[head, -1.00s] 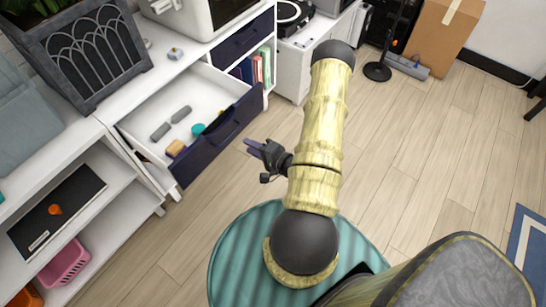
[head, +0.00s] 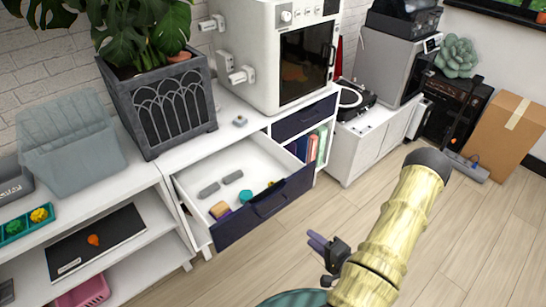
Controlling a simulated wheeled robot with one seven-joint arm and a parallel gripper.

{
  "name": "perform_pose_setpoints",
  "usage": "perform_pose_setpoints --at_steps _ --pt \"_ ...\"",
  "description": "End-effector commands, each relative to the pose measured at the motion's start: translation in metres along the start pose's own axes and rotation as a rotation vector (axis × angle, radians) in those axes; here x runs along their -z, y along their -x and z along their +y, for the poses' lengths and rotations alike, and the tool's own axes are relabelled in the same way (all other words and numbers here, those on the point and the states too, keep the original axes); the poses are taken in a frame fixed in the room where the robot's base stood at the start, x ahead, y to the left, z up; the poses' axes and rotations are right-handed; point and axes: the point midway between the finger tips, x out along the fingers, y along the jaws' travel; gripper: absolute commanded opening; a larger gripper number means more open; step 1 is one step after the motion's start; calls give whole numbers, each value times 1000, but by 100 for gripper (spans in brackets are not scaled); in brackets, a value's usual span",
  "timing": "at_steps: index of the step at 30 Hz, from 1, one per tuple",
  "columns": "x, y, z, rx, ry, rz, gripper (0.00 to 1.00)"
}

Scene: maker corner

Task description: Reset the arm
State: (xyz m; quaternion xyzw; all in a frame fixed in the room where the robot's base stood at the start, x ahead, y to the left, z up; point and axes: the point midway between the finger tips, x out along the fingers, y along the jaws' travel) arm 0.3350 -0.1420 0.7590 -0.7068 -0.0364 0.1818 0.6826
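My gripper (head: 318,243) shows low in the middle of the head view, in front of the open drawer and apart from it. Its purple fingers point up and left. The fingers are small and seen from the side, so I cannot tell whether they are open or shut. I see nothing hanging from them. My arm, with pale yellow bamboo-like links, runs up to a dark elbow on the right and back down.
A dark-fronted drawer (head: 264,210) stands open, holding two grey pieces, a teal round thing (head: 246,196) and a tan block (head: 220,210). A planter (head: 160,103), a grey bin (head: 70,140) and a white oven-like machine (head: 256,55) stand on top.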

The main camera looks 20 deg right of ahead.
Motion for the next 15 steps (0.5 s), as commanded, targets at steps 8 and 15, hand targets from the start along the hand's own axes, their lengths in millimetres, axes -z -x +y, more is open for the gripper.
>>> perform_pose_setpoints --at_steps 8,15 --pt "2 -8 -6 -69 91 -34 30" --pt "13 -34 -29 -344 441 -145 30"
